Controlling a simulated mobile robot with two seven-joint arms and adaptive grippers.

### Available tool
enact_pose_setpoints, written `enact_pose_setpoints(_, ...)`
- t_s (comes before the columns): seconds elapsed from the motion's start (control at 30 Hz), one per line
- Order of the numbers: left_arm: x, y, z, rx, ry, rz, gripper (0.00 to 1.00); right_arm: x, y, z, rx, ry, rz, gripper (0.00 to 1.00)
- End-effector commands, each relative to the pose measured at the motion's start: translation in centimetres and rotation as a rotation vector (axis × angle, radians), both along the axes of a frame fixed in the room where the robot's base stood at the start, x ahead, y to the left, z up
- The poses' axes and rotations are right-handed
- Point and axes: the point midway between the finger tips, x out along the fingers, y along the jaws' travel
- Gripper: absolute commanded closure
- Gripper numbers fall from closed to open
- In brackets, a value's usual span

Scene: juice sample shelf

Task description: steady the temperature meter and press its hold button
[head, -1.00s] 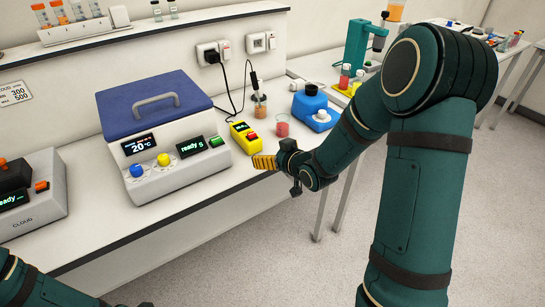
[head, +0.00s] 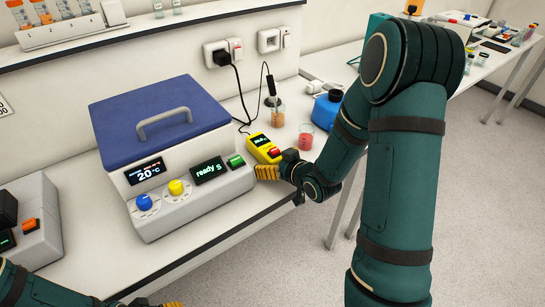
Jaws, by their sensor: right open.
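The temperature meter (head: 259,143) is a small yellow box with a dark lit display and a red button (head: 274,152) on its near end. It lies on the white bench, right of the blue-lidded machine. A cable runs from it to a probe standing in a beaker of orange liquid (head: 277,117). My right gripper (head: 266,172) is open, with its yellow fingers just in front of the meter's near end; I cannot tell whether they touch it. My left gripper (head: 170,304) shows only partly at the bottom edge, away from the meter; its opening is hidden.
The blue-lidded machine (head: 160,185) stands close left of the meter. A beaker of red liquid (head: 305,138) and a blue bottle (head: 326,111) stand to its right. A grey device (head: 36,235) sits at far left. Bare bench lies in front of the machine.

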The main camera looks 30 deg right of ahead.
Motion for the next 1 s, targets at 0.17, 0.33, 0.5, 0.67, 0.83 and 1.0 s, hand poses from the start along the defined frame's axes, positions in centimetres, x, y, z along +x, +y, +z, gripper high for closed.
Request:
enact_pose_setpoints(0.17,0.01,0.00,-0.09,0.000,0.000,0.000,0.53,-0.31,-0.10,-0.29,0.000,0.001,-0.002,0.04)
enact_pose_setpoints(0.33,0.01,0.00,-0.08,0.000,0.000,0.000,0.53,-0.33,-0.10,-0.29,0.001,0.000,-0.001,0.04)
enact_pose_setpoints(0.5,0.01,0.00,-0.08,0.000,0.000,0.000,0.53,-0.32,-0.08,-0.29,0.001,0.000,-0.001,0.24)
enact_pose_setpoints(0.67,0.01,0.00,-0.08,0.000,0.000,0.000,0.53,-0.31,-0.08,-0.28,0.001,0.000,-0.001,0.80)
enact_pose_setpoints(0.83,0.02,0.01,-0.07,0.000,0.000,0.000,0.53,-0.32,-0.07,-0.30,0.000,0.001,-0.001,0.83)
enact_pose_setpoints(1.0,0.02,0.01,-0.07,0.000,0.000,0.000,0.53,-0.33,-0.07,-0.31,0.000,0.001,-0.001,0.83)
